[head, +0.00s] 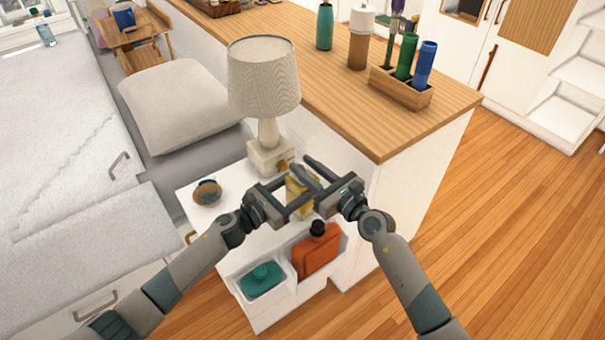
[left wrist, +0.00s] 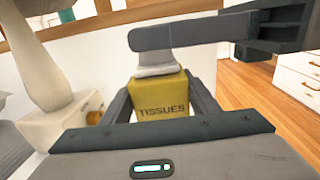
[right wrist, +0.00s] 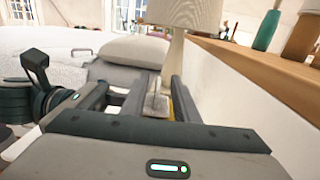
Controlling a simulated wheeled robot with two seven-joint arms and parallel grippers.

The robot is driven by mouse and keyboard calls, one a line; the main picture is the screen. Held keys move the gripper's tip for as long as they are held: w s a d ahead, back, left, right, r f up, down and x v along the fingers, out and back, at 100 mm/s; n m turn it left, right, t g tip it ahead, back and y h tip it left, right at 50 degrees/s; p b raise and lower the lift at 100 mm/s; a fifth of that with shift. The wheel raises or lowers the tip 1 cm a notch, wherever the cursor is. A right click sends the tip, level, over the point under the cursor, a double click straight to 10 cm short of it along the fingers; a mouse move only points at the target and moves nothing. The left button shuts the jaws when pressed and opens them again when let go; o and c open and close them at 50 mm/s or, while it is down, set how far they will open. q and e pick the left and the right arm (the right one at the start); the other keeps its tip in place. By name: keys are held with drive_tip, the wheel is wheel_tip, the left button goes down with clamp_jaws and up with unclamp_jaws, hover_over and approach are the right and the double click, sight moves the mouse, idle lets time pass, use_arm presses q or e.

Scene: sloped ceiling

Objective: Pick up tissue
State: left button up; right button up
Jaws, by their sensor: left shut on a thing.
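The yellow tissue box (head: 294,201), marked TISSUES, is between the fingers of my left gripper (head: 298,196), which is shut on it. In the left wrist view the box (left wrist: 163,95) shows upright, with a grey-white tissue (left wrist: 156,68) standing out of its top. My right gripper (head: 305,175) reaches in from the right above the box. In the right wrist view its fingers stand apart on either side of the tissue (right wrist: 156,101). One right finger crosses close to the tissue in the left wrist view. Whether it touches the tissue is unclear.
A lamp (head: 264,80) stands behind on the white nightstand (head: 205,222), with a small brown round object (head: 207,192) to its left. An orange bottle (head: 318,254) and a teal item (head: 262,279) are below in front. A wood-topped counter (head: 385,128) borders the right side.

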drive_tip(key=shift+x, duration=2.15)
drive_tip(key=shift+a+f, duration=0.1)
clamp_jaws()
